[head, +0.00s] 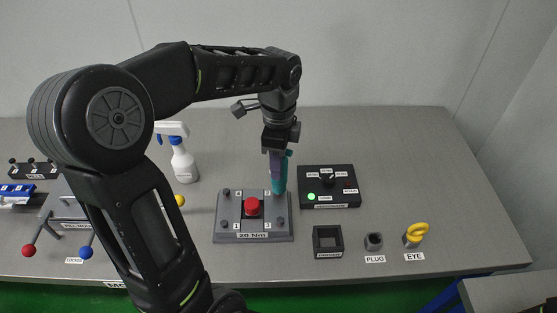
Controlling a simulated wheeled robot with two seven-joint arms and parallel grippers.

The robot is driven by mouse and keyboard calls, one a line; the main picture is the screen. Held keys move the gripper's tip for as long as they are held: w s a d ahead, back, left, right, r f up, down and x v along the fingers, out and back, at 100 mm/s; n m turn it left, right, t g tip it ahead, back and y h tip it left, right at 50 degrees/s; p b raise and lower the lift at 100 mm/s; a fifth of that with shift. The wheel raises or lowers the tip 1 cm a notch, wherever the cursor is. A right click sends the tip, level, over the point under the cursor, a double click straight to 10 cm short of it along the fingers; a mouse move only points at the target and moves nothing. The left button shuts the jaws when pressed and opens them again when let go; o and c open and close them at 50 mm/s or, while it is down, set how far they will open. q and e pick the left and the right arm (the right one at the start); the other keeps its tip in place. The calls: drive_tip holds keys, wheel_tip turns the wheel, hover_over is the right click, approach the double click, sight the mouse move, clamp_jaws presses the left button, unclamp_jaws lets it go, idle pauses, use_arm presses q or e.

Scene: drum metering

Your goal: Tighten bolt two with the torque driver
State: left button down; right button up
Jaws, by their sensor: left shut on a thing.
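A grey plate (228,233) labelled 20 Nm sits on the table, with a red knob (253,206) in its middle and bolts at its corners. The corners carry the numbers 4 and 2 at the back, 1 and 3 at the front. My left gripper (279,147) is shut on the torque driver (281,175), which is teal and purple and stands about upright. The driver's lower end is at the plate's back right corner, by number 2. It hides bolt two, so I cannot tell whether the tip is seated on it. My right gripper is out of view.
A black box (345,190) with a green light stands right of the plate. A black square holder (327,241), a plug (374,241) and a yellow eye bolt (417,233) are at the front right. A spray bottle (184,163) stands behind left.

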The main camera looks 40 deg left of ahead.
use_arm(q)
drive_tip(key=shift+f+b, duration=0.4)
drive_tip(key=shift+f, duration=0.2)
idle(0.4)
drive_tip(key=shift+f, duration=0.3)
idle(2.7)
drive_tip(key=shift+r, duration=0.15)
drive_tip(key=shift+r+p, duration=2.1)
drive_tip(key=shift+r, duration=0.25)
